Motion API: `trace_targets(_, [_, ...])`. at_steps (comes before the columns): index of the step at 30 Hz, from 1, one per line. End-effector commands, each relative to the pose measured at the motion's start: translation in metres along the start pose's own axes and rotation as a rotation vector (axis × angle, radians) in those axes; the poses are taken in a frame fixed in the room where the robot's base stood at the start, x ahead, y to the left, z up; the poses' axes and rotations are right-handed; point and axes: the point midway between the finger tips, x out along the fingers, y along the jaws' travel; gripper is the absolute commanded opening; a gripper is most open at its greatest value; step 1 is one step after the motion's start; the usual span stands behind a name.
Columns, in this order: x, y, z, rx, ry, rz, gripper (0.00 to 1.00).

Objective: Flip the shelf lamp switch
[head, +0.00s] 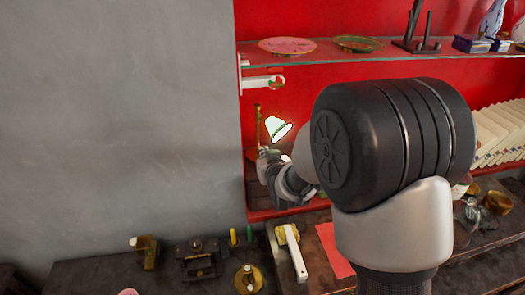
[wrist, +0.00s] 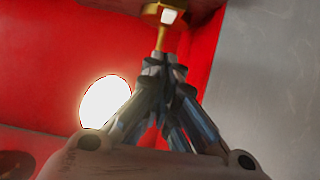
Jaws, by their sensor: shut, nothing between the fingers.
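The shelf lamp (head: 279,129) glows white on the lower shelf, beside a thin brass post (head: 257,122). In the wrist view its lit shade (wrist: 105,102) is a bright disc left of the fingers. A brass, many-sided part (wrist: 165,12) with a small pale block (wrist: 169,16) on it shows at the top of the wrist view; the block may be the switch. My gripper (wrist: 161,55) is shut and empty, its tips close below the brass part. I cannot tell whether they touch. In the head view my gripper (head: 264,157) is small and partly hidden by my arm.
A glass shelf (head: 350,55) with a pink plate (head: 287,46) and a dark plate (head: 358,43) runs above. A grey wall (head: 120,120) is to the left. Pale books (head: 498,132) stand at the right. Several brass and dark items crowd the dark table (head: 85,275) below.

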Motion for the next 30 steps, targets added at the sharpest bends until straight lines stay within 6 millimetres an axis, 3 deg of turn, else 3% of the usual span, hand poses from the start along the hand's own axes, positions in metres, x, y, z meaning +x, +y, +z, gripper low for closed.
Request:
trace_targets(3, [-0.024,0.000,0.007,0.000,0.000,0.000,0.00])
trace_targets(9, [-0.045,0.000,0.015,0.000,0.001,0.000,0.00])
trace_targets(26, [-0.050,0.000,0.016,0.000,0.001,0.000,0.00])
trace_targets(30, [-0.060,0.005,0.010,0.004,-0.022,0.007,0.00])
